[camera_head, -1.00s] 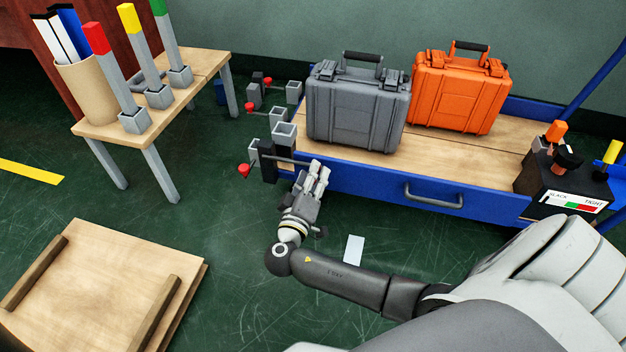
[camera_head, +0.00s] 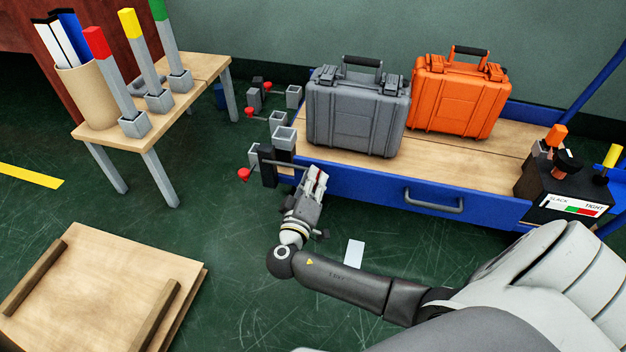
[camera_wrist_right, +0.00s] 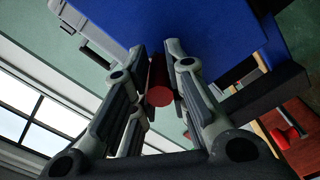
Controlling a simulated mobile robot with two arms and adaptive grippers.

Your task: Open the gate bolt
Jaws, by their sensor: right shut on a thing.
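The gate bolt's thin grey rod (camera_head: 288,163) runs sideways from a dark block (camera_head: 267,165) at the left front corner of the blue cart. My right gripper (camera_head: 315,178) is at the rod's right end, in front of the cart's blue side. Its fingers are shut on a red handle, which shows between them in the right wrist view (camera_wrist_right: 158,95). The fingers hide part of the handle in the head view. My left gripper is not in view.
The blue cart (camera_head: 350,190) carries a grey case (camera_head: 358,115) and an orange case (camera_head: 458,95). A black slack/tight box (camera_head: 563,185) sits at its right end. Other red knobs (camera_head: 244,174) stick out at left.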

